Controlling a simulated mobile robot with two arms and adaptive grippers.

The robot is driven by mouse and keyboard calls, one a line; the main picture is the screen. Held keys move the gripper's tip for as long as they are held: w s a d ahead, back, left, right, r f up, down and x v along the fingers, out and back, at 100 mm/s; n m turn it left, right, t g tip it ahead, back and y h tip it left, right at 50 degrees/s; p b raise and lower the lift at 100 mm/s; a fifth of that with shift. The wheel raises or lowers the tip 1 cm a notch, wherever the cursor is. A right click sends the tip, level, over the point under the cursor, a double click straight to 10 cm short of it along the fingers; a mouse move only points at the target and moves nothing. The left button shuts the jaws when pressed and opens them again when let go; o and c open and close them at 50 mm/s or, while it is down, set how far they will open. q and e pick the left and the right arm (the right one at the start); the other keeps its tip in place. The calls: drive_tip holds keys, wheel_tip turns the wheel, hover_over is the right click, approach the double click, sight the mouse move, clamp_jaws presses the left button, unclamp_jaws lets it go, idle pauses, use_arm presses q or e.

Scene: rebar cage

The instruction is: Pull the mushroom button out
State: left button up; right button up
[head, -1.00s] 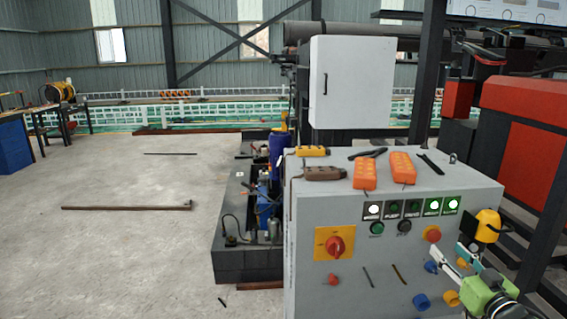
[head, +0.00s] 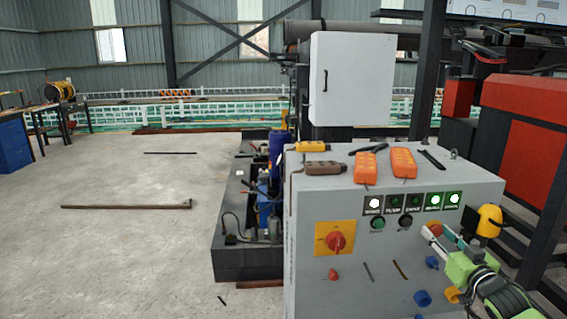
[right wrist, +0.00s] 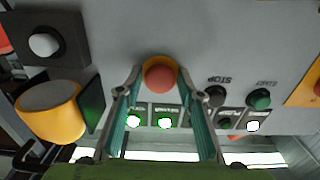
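The mushroom button is a red round head on a yellow collar, on the front of the grey control cabinet (head: 315,255). In the head view the button (head: 435,228) is partly covered by my right gripper (head: 437,237). In the right wrist view the button (right wrist: 160,77) sits centred between the fingertips of my right gripper (right wrist: 160,73). The fingers are spread, one on each side of the button, with a small gap showing; contact is not clear. My left gripper is not in view.
A yellow-and-red rotary switch (head: 334,240) and lit indicators (head: 434,201) share the panel. A yellow lamp-like part (head: 489,220) sticks out at the cabinet's right side. Orange pendants (head: 403,163) lie on top. The floor to the left is mostly open.

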clamp_jaws()
drive_tip(key=shift+s+f, duration=0.1)
drive_tip(key=shift+s, duration=0.1)
drive_tip(key=shift+s+p, duration=0.35)
drive_tip(key=o, duration=0.5)
unclamp_jaws()
drive_tip(key=shift+w, duration=0.1)
